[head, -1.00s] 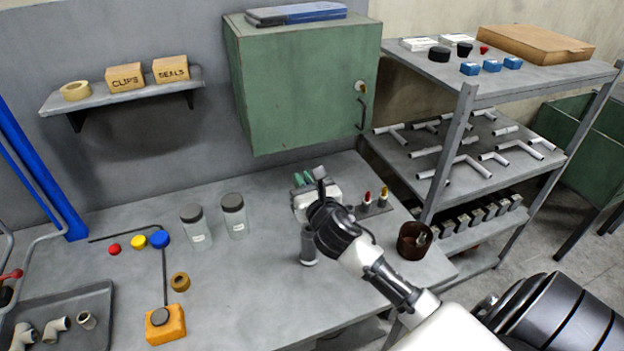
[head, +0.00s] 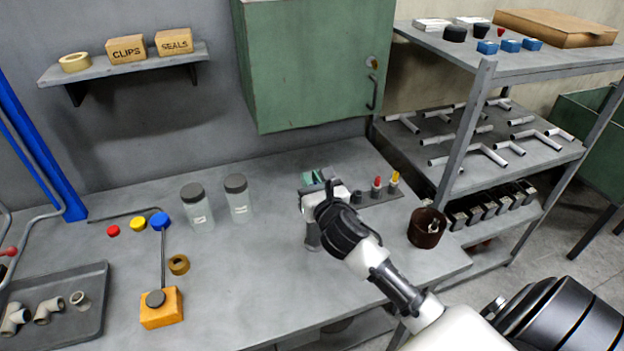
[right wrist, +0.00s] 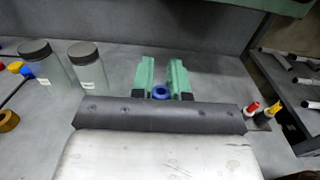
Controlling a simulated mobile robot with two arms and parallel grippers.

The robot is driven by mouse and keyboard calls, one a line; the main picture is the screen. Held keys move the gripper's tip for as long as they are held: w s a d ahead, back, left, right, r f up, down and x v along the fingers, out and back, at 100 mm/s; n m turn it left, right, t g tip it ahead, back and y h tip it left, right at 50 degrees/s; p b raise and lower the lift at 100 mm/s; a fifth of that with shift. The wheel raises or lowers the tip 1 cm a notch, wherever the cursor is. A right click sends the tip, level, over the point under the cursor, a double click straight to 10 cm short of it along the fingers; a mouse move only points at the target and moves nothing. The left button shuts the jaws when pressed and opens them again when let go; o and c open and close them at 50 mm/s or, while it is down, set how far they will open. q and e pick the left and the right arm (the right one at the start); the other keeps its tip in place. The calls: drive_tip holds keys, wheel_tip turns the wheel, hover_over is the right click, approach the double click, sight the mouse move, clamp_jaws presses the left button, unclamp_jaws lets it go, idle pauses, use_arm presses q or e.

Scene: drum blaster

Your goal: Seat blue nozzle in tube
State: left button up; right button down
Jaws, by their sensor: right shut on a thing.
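My right gripper (head: 318,178) reaches over the bench from the right, its two green fingers pointing away. In the right wrist view its fingers (right wrist: 161,72) stand a little apart. The blue nozzle (right wrist: 160,92) shows between them as a small blue ring. The head view hides the nozzle behind the gripper. A grey upright cylinder (head: 312,239), which looks like the tube, stands on the bench directly below the gripper, its upper part hidden. I cannot tell whether nozzle and tube touch. My left gripper is not in view.
A small rack (head: 390,194) with red and yellow nozzles and a brown cup (head: 427,228) are right of the gripper. Two lidded jars (head: 197,207) stand left. An orange block (head: 161,311) and a grey tray (head: 90,318) lie further left. The bench middle is clear.

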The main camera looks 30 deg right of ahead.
drive_tip(key=shift+p, duration=0.55)
idle(0.9)
drive_tip(key=shift+f+b, duration=1.05)
drive_tip(key=shift+f, duration=0.75)
idle(1.2)
drive_tip(key=c, duration=0.5)
unclamp_jaws()
drive_tip(key=shift+c, duration=0.2)
drive_tip(key=shift+r, duration=0.1)
wheel_tip(320, 180, up, 8)
drive_tip(key=p, duration=0.8)
idle(0.4)
idle(0.4)
